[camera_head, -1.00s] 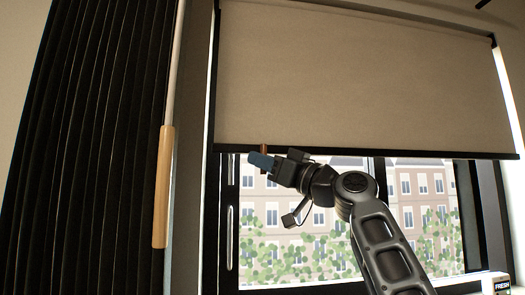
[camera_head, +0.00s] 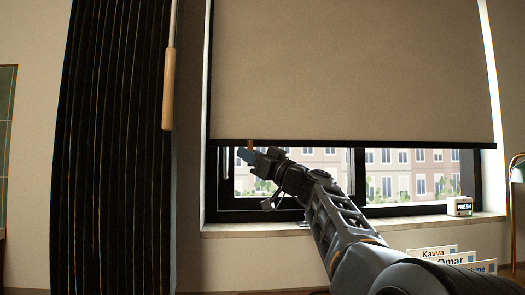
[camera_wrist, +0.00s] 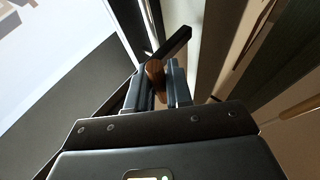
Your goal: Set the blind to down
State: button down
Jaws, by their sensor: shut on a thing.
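The beige roller blind (camera_head: 350,75) covers the upper and middle part of the window in the head view. Its dark bottom bar (camera_head: 380,144) hangs above the sill, with a strip of glass showing below it. A small brown wooden pull (camera_head: 251,143) is at the left end of this bar. My gripper (camera_head: 248,157) is at the pull, just under the bar. In the wrist view, my gripper (camera_wrist: 158,85) is shut on the pull (camera_wrist: 155,70), which sits between the two fingers.
A dark pleated curtain (camera_head: 115,150) hangs left of the window, with a wooden-handled wand (camera_head: 168,90) beside it. A small white box (camera_head: 460,206) stands at the right end of the sill (camera_head: 240,229). Name cards (camera_head: 450,256) stand below at right.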

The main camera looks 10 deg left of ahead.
jog(key=shift+f, duration=0.45)
jog(key=c, duration=1.4)
grip_release()
jog(key=shift+r, duration=0.1)
jog(key=s+d+r+p, duration=0.2)
jog(key=d+r, duration=0.8)
jog(key=d, duration=0.1)
jog(key=shift+s+d+r+p, duration=0.2)
jog(key=shift+d+r+p, duration=0.05)
jog(key=shift+r+p, duration=0.15)
jog(key=shift+o, duration=0.3)
